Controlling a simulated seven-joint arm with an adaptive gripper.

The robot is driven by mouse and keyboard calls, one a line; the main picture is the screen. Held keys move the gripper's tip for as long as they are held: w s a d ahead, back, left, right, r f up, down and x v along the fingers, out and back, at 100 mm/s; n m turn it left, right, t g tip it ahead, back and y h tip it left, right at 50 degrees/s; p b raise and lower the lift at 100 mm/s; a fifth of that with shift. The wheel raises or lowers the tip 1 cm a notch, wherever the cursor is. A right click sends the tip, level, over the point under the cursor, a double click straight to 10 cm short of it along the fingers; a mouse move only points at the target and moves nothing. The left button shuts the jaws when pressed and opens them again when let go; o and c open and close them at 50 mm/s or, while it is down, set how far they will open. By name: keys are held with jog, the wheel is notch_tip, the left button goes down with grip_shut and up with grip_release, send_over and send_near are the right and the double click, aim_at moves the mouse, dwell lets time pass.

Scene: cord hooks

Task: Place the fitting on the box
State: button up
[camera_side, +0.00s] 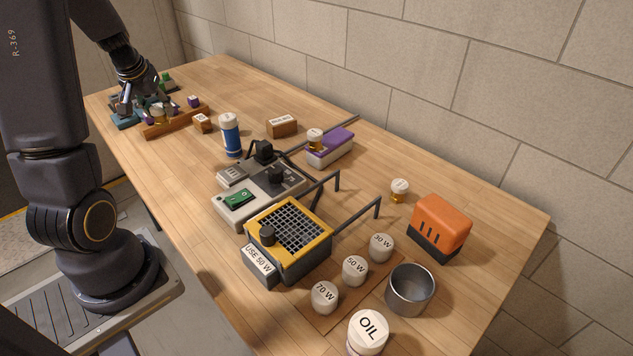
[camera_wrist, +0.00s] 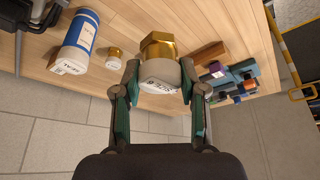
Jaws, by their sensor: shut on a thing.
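My gripper (camera_wrist: 159,76) is shut on a fitting (camera_wrist: 157,48) with a gold hexagonal body and a white lettered cap. The fingers press on the cap from both sides. In the side view my gripper (camera_side: 146,100) is at the far left end of the table, above a wooden rail; the held fitting is small and partly hidden there. A box with a purple top and white sides (camera_side: 332,147) stands mid-table, with a gold fitting with a white cap (camera_side: 315,139) on it. Another such fitting (camera_side: 399,191) stands on the table near the orange block.
A blue bottle (camera_side: 230,135) and small wooden blocks (camera_side: 282,127) stand mid-table. A grey unit (camera_side: 262,190) and a yellow grilled box labelled USE 50 W (camera_side: 290,233) have raised hooks. Round weights, a metal cup (camera_side: 410,287) and an orange block (camera_side: 441,225) fill the near end.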

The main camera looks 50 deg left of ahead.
jog(key=w+d+r+m+t+h, duration=0.1)
jog(key=w+d+m, duration=0.3)
jog(key=w, duration=0.5)
jog(key=w+d+r+m+h, duration=0.1)
jog(key=w+d+r, duration=0.1)
jog(key=w+d, duration=0.6)
send_near(277, 120)
jog(key=shift+w+f, duration=0.1)
jog(key=shift+w, duration=0.15)
jog(key=shift+w+a+f, duration=0.1)
jog(key=shift+w+f, duration=0.2)
jog(key=shift+f, duration=0.05)
jog(key=shift+w+a+f, duration=0.1)
jog(key=shift+w+f, duration=0.05)
jog(key=shift+f, duration=1.55)
jog(key=shift+f, duration=0.15)
jog(key=o, duration=1.2)
